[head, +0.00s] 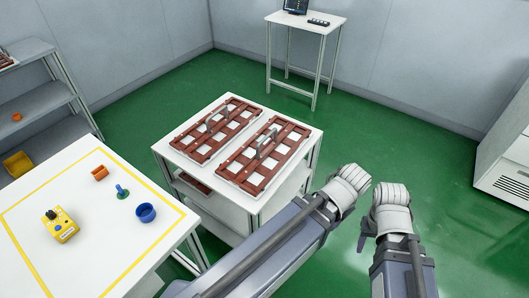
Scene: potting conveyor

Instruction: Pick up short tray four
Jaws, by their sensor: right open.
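Two reddish-brown slotted trays lie side by side on the white cart (228,200): the left tray (196,146) and the right tray (262,172). Each has a grey upright handle across its middle. I see no number, so I cannot tell which is short tray four. Another brown piece (193,183) shows on the cart's lower level, mostly hidden. My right gripper (366,232) is open and empty, right of the cart and apart from the trays. My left gripper (352,190) is beside it, its jaws not clear to see.
A white table (108,244) at left carries a yellow control box (60,225), an orange part (100,173), a green part (122,191) and a blue cup (146,212). Grey shelves (45,105) stand behind it. A small table (305,22) stands at the back. Green floor is clear between.

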